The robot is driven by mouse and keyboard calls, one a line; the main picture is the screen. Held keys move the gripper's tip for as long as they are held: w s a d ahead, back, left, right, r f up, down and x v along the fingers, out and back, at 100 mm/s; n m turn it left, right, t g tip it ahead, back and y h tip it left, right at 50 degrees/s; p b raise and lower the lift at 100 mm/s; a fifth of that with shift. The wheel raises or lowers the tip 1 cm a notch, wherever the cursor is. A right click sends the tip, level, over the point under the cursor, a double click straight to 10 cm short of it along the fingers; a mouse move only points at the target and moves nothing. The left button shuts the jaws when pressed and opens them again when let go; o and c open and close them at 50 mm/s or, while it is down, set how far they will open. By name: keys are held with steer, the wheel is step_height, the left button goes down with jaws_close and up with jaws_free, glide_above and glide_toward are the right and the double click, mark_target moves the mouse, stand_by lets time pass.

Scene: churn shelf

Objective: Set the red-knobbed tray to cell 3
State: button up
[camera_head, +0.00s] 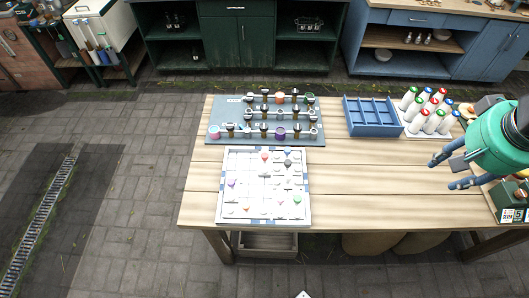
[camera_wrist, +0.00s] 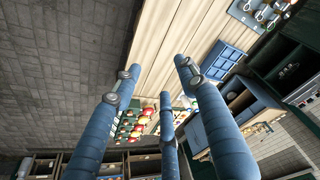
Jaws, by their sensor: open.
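A white gridded board (camera_head: 222,205) with blue edge marks lies near the left end of the wooden table. It carries several pale pieces with coloured knobs. A red knob (camera_head: 264,156) stands near the board's back edge, just left of a dark grey knob (camera_head: 288,162); the tray outline under it is too small to make out. Any cell numbers are unreadable. My gripper (camera_head: 445,172) is open and empty over the table's right side, well right of the board. Its blue fingers also show spread apart in the wrist view (camera_wrist: 158,80).
Behind the board is a grey-blue panel (camera_head: 229,110) with dark pegs and coloured cups. A blue divided crate (camera_head: 372,117) and several white bottles with coloured caps (camera_head: 425,112) stand at the back right. The table between board and gripper (camera_head: 370,180) is clear.

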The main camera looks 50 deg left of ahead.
steer(key=w+a+f+n+g, duration=0.1)
steer(key=w+a+f, duration=0.1)
steer(key=a, duration=0.5)
steer(key=w+a+f+n, duration=0.1)
steer(key=w+a+f, duration=0.1)
steer(key=a, duration=0.6)
steer(key=n+g+h+p, duration=0.1)
steer(key=n+g+p, duration=0.1)
steer(key=n, duration=0.3)
glide_above(265, 155)
step_height(265, 155, down, 20)
steer(key=f, duration=0.1)
steer(key=shift+s+a+r, duration=0.25)
steer(key=shift+a+r, duration=0.05)
steer(key=shift+f, duration=0.15)
steer(key=f, duration=0.6)
steer(key=f+b, duration=0.1)
steer(key=f, duration=0.6)
steer(key=shift+w+d+f, duration=0.2)
steer(key=shift+f, duration=0.05)
jaws_close()
